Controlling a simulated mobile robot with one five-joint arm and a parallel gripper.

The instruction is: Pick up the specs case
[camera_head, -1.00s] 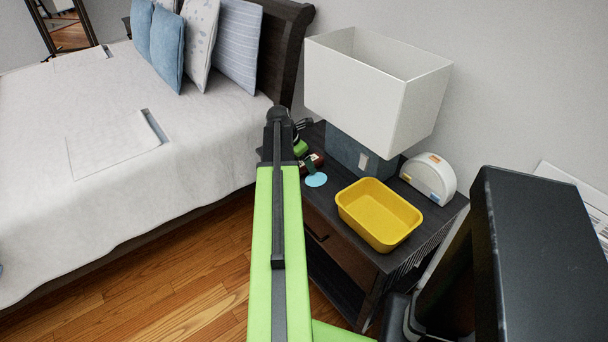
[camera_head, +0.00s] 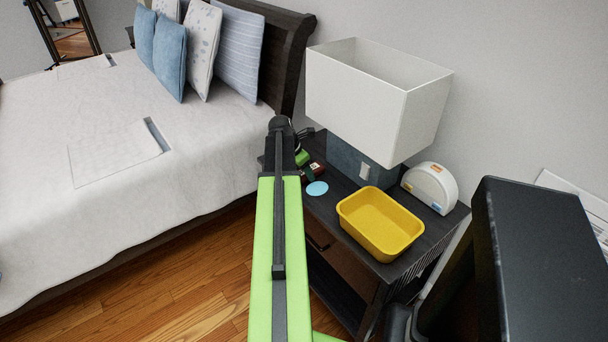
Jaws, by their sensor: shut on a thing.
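A small dark green piece (camera_head: 309,176) shows just past the end of my arm, over the nightstand. I take it for the specs case, but it is small and partly hidden. My gripper (camera_head: 303,168) is mostly hidden behind my arm's dark end, and its fingers cannot be made out clearly. It is shut on the dark piece. How far this piece is above the nightstand top cannot be told.
The dark nightstand (camera_head: 432,236) carries a yellow tray (camera_head: 380,222), a white half-round object (camera_head: 430,187), a lamp (camera_head: 368,100), a light blue disc (camera_head: 317,188), a dark red object (camera_head: 319,168) and a green object (camera_head: 302,157). The bed (camera_head: 110,180) is at left.

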